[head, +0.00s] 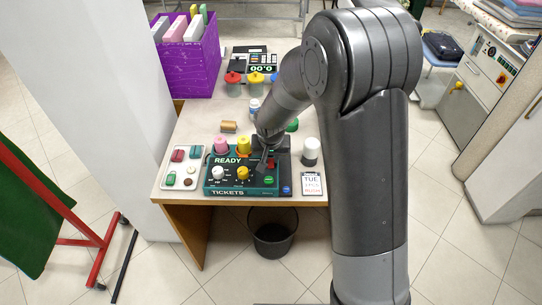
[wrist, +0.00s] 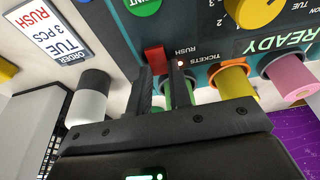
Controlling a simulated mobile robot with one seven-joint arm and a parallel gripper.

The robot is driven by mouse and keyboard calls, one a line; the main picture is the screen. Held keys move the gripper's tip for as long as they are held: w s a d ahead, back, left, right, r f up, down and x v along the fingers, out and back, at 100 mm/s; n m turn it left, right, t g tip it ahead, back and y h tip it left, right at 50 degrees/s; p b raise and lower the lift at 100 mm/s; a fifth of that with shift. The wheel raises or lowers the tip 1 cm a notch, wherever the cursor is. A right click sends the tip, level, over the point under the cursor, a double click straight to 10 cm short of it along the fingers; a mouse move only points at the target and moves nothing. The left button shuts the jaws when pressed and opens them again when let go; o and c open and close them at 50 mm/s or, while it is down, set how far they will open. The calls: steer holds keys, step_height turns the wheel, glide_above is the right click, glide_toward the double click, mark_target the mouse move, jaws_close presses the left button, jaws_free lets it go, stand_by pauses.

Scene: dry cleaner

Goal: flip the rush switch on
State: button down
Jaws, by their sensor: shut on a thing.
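The teal ticket machine (head: 215,187) stands at the front of the desk, with "READY" lit on its display. It shows upside down in the wrist view (wrist: 215,50). Its red rush switch (wrist: 155,57) is beside the "RUSH" label, with a small glowing dot (wrist: 180,63) close by. My gripper (wrist: 160,75) has its two dark fingers close on either side of the red switch and is shut on it. The fingers hide part of the switch, and its exact tilt is hard to tell. In the head view my gripper (head: 266,160) reaches down over the machine's right half.
An order card (head: 312,184) reads TUE, 3 PCS, RUSH; it also shows in the wrist view (wrist: 48,28). Pink (head: 221,145) and yellow (head: 244,145) pieces rise from the machine's back. A button tray (head: 181,168) lies left.

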steer(key=c, duration=1.3)
jaws_free()
steer(key=v, duration=1)
steer(key=shift+s+r, duration=0.1)
steer(key=shift+r, duration=0.25)
